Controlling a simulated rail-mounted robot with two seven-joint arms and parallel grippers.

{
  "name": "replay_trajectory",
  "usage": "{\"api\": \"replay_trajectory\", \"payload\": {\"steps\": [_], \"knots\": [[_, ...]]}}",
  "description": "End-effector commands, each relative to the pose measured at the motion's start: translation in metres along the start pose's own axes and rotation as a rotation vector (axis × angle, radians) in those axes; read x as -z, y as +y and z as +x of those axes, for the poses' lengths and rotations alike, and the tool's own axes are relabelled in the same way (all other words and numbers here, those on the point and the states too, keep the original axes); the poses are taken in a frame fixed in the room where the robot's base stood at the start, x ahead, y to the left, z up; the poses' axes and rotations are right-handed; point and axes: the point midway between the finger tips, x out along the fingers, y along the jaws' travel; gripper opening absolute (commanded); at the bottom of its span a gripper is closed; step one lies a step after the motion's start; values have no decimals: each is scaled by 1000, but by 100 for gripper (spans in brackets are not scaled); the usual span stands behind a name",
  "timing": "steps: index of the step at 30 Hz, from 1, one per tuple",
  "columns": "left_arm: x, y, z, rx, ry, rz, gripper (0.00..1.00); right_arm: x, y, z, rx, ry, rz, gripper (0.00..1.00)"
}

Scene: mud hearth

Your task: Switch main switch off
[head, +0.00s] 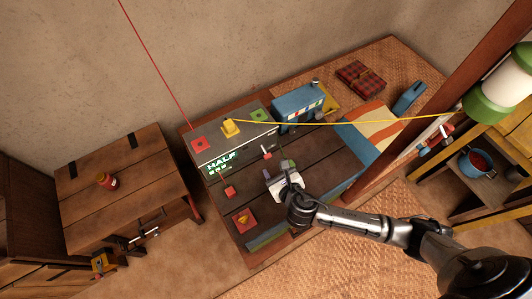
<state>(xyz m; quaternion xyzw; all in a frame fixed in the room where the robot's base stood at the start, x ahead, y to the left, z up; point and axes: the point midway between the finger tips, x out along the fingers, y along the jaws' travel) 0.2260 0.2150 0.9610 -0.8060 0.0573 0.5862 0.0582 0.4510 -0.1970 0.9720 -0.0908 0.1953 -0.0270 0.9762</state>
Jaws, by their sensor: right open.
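A grey box (236,146) with a lit green "HALF" display stands on the dark wooden table. On its top are a yellow block-like part (231,128), a red pad (200,144) and a green pad (259,115). A small lever with a white and red end (266,152) sticks out at its front. None of these is readably marked as the main switch. My right gripper (285,168) is open over the table, just in front of the lever and apart from the box as far as I can see. My left gripper is not in view.
A small red block (230,192) and a red plate with a yellow piece (244,221) lie on the table. A blue box (298,105) stands behind. Red and yellow lines run to the grey box. A wooden post (440,110) rises at right.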

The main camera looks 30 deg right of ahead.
Motion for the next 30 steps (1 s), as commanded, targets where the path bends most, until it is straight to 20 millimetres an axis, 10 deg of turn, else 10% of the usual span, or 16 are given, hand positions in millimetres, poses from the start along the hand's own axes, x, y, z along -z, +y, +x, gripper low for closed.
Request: {"api": "replay_trajectory", "payload": {"steps": [15, 30], "knots": [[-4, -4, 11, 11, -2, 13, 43, 0, 0, 79, 1, 0, 2, 56], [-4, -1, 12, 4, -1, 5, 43, 0, 0, 90, 0, 0, 2, 56]]}}
